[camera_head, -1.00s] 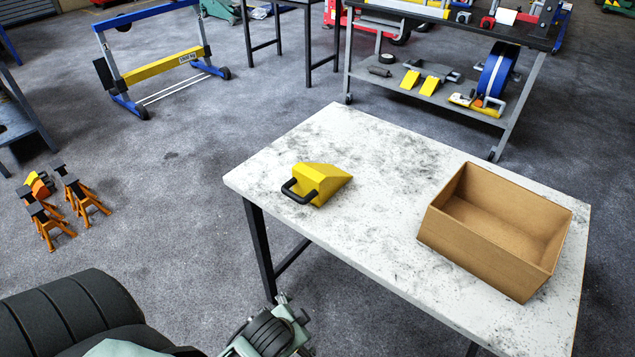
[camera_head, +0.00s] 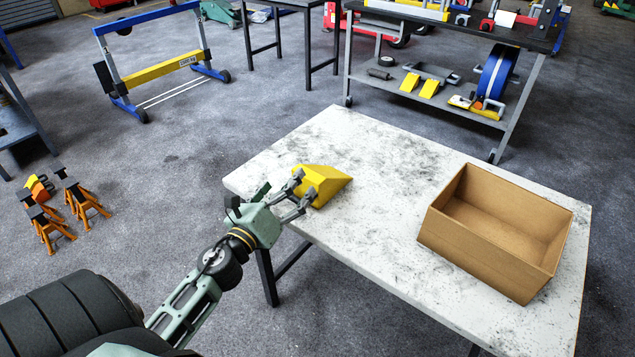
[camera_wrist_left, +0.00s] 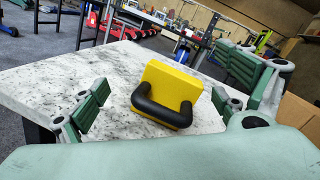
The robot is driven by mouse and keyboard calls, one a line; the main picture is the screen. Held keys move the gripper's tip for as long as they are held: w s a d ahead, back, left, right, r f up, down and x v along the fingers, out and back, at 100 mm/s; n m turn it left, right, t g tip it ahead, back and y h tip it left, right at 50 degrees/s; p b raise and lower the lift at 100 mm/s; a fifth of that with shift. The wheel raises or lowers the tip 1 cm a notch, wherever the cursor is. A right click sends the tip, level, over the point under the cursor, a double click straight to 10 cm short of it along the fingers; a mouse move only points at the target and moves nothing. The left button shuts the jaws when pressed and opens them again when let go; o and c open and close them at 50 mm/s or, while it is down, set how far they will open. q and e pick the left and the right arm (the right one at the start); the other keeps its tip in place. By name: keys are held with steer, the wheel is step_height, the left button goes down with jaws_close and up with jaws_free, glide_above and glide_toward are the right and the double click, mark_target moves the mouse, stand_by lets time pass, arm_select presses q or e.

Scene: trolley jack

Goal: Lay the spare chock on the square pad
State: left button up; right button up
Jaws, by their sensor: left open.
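The yellow wedge-shaped chock (camera_head: 323,183) lies on the white speckled table (camera_head: 400,210), near its left edge. In the left wrist view the chock (camera_wrist_left: 173,82) shows its flat end, with a black handle (camera_wrist_left: 162,114) towards me. My left gripper (camera_head: 299,196) is open at the handle end of the chock. In the left wrist view its fingers (camera_wrist_left: 155,104) stand apart on either side of the chock, with gaps to both sides. The handle is mostly hidden by the gripper in the head view. No square pad can be made out. My right gripper is not in view.
An open cardboard box (camera_head: 490,240) stands on the right of the table. Orange jack stands (camera_head: 80,195) are on the floor at left. A trolley (camera_head: 440,90) with yellow wedges stands behind. The table between chock and box is clear.

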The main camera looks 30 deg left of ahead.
mark_target(319, 171)
arm_select(q)
steer(key=m+h, duration=0.1)
steer(key=m, duration=0.1)
steer(key=m+h, duration=0.1)
steer(key=m, duration=0.1)
steer(key=w+f+m+h, duration=0.1)
steer(key=m, duration=0.1)
steer(key=shift+d+m, duration=0.3)
steer(key=shift+d+f+m+h, duration=0.1)
steer(key=shift+f+m+h, duration=0.15)
steer(key=shift+m+h, duration=0.25)
steer(key=shift+w+d+m, duration=0.1)
steer(key=shift+w+m, duration=0.15)
steer(key=shift+m, duration=0.15)
steer(key=w, duration=0.2)
steer(key=w+p, duration=0.1)
steer(key=w, duration=0.1)
steer(key=w+d, duration=0.1)
steer(key=w, duration=0.1)
steer(key=shift+w+d+f, duration=0.1)
steer(key=shift+w+f, duration=0.05)
steer(key=shift+f, duration=0.2)
steer(key=shift+w+d+f+p, duration=0.1)
steer(key=shift+w+p, duration=0.2)
steer(key=shift+w, duration=0.2)
steer(key=shift+s, duration=0.1)
steer(key=c, duration=1.8)
steer(key=shift+c, duration=0.5)
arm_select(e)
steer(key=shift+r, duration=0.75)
